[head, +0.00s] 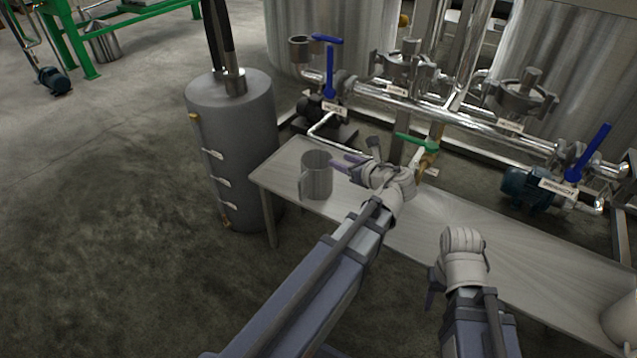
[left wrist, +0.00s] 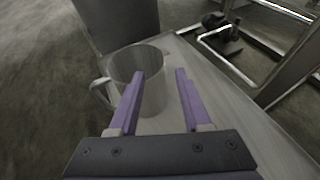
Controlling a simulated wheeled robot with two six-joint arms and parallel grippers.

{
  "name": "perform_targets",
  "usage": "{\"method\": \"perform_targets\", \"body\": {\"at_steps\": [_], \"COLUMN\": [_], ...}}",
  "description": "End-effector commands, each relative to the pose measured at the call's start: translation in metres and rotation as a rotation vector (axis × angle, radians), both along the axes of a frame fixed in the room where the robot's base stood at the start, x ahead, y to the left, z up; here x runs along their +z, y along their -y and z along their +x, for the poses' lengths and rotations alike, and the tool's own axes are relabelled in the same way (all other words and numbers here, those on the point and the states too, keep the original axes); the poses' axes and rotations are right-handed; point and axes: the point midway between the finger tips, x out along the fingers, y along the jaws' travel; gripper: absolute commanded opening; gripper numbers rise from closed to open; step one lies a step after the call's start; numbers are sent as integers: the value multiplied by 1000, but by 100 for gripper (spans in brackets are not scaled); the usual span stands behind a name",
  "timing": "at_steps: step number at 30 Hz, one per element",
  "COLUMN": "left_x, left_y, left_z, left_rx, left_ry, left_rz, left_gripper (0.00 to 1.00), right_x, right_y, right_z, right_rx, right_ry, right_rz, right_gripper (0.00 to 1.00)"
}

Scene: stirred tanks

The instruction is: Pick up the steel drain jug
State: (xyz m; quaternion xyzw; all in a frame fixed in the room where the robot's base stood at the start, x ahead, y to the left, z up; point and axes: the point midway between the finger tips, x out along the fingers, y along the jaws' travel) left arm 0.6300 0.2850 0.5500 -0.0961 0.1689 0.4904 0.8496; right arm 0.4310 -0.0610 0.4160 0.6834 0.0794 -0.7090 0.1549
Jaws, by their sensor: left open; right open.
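The steel drain jug (head: 317,178) stands upright near the left end of the metal bench, with its handle on its left side. It also shows in the left wrist view (left wrist: 152,92), with its handle (left wrist: 101,93) at the left. My left gripper (head: 346,163) is open, just right of the jug in the head view. In the left wrist view its left finger overlaps the jug's front and its right finger lies right of the jug. Nothing is held; contact cannot be told. My right gripper (head: 431,290) is open lower right, its fingers mostly hidden.
The metal bench (head: 500,245) is clear along its middle. A grey cylinder (head: 235,150) stands beside its left end. Steel pipes with blue-handled valves (head: 328,70) and a green-handled valve (head: 416,140) run behind. A pale container (head: 622,322) is at the right edge.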

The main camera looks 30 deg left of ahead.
Motion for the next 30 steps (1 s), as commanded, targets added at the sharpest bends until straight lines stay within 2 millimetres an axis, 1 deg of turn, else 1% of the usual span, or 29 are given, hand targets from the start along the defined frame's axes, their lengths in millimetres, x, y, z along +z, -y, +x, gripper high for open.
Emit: {"method": "perform_targets", "body": {"at_steps": [3, 6, 11, 14, 22, 24, 30], "left_x": [-8, -10, -10, -15, -29, -30, -28], "left_y": [-11, -17, -19, -26, -55, -59, -58], "left_z": [7, 10, 11, 15, 33, 34, 34], "left_rx": [4, 3, 2, 3, 4, 2, 1], "left_ry": [0, 1, 2, 1, 2, 2, 2], "left_rz": [-1, -2, -2, -3, -2, -2, -2], "left_gripper": [48, 48, 48, 48, 48, 48, 47], "right_x": [-7, -9, -10, -14, -29, -29, -28], "right_y": [0, 0, 0, 0, 0, 0, 0], "right_z": [0, 0, 0, 0, 0, 0, 0], "right_rx": [-1, -1, -2, -1, -1, -1, -1], "right_ry": [0, 0, 0, 0, 1, 2, 2], "right_rz": [0, 0, 0, 0, 0, 1, 1], "right_gripper": [50, 50, 50, 50, 50, 50, 50]}}
